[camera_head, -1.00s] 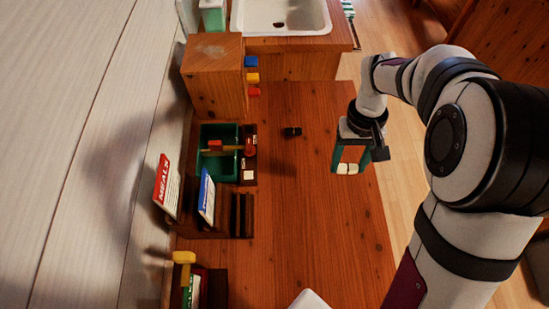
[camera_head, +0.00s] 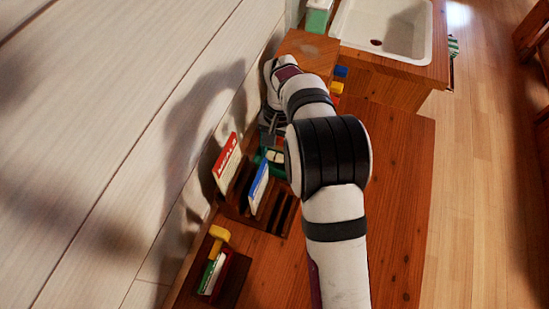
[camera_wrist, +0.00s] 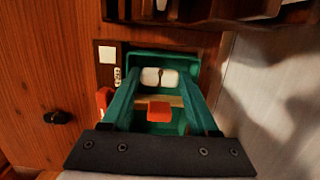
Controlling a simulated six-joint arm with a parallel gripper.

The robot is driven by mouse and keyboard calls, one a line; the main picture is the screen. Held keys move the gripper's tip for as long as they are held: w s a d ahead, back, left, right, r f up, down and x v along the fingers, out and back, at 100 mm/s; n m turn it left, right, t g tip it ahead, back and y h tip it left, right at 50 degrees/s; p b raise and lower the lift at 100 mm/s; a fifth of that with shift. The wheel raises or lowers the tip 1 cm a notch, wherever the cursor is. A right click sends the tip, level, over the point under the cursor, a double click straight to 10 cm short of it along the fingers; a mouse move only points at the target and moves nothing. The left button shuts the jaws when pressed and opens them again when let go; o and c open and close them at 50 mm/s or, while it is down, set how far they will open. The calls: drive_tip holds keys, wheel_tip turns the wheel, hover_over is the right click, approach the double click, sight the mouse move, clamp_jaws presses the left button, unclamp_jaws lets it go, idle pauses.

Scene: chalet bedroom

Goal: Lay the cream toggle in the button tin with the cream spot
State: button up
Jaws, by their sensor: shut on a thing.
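My gripper (camera_wrist: 159,80) points down with its teal fingers shut on the cream toggle (camera_wrist: 150,75), two pale lobes side by side between the fingertips. In the head view the toggle (camera_head: 275,156) shows beside my arm, which covers much of the area. Below the fingers is a green open tin (camera_wrist: 165,52) in a dark wooden surround. A pale square spot (camera_wrist: 107,54) lies on the surround, left of the tin in the wrist view. The toggle appears over the tin; its height above the floor is unclear.
A red block (camera_wrist: 160,110) on a light wooden bar crosses the tin. Another red piece (camera_wrist: 105,98) stands beside it. A small black object (camera_wrist: 57,117) lies on the table. A card rack with a red card (camera_head: 227,160) and blue card (camera_head: 259,186) stands close by.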

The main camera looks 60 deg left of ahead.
sight(274, 160)
drive_tip(key=shift+s+a+f, duration=0.15)
drive_tip(key=shift+f, duration=2)
drive_tip(key=shift+f, duration=0.15)
drive_tip(key=o, duration=1.1)
drive_tip(key=shift+o, duration=0.2)
